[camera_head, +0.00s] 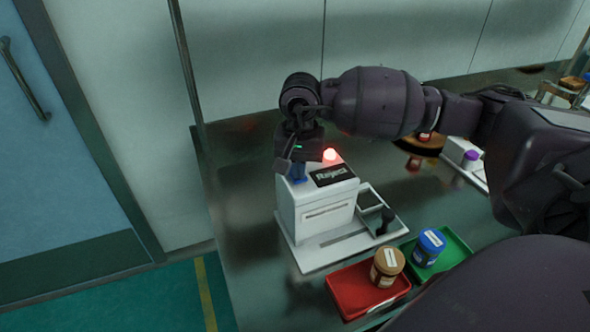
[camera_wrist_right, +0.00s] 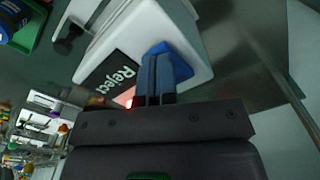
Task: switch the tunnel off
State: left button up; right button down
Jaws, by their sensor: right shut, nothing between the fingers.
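A white box-shaped machine (camera_head: 325,215) with a black "Reject" sign (camera_head: 333,175) and a lit red lamp (camera_head: 330,154) stands on the bench. A blue part (camera_head: 297,180) sits on its top and also shows in the right wrist view (camera_wrist_right: 171,48). My right gripper (camera_wrist_right: 157,76) is shut and empty, with its fingertips right at the blue part, over the box top. Whether they touch it or press it I cannot tell. The sign (camera_wrist_right: 112,75) and lamp (camera_wrist_right: 129,103) also show in the right wrist view. My left gripper is not in view.
A red tray (camera_head: 343,293) holds a brown-lidded jar (camera_head: 387,266); a green tray (camera_head: 457,250) holds a blue-lidded jar (camera_head: 429,246). A black knob (camera_head: 386,219) stands on the machine's base plate. A purple-topped device (camera_head: 462,154) is at the right. The bench left of the machine is clear.

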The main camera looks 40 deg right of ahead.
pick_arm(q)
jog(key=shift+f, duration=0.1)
pick_arm(e)
jog(key=shift+f, duration=0.2)
jog(key=shift+r, duration=0.15)
jog(key=shift+r+p, duration=1.05)
jog(key=shift+r, duration=2.4)
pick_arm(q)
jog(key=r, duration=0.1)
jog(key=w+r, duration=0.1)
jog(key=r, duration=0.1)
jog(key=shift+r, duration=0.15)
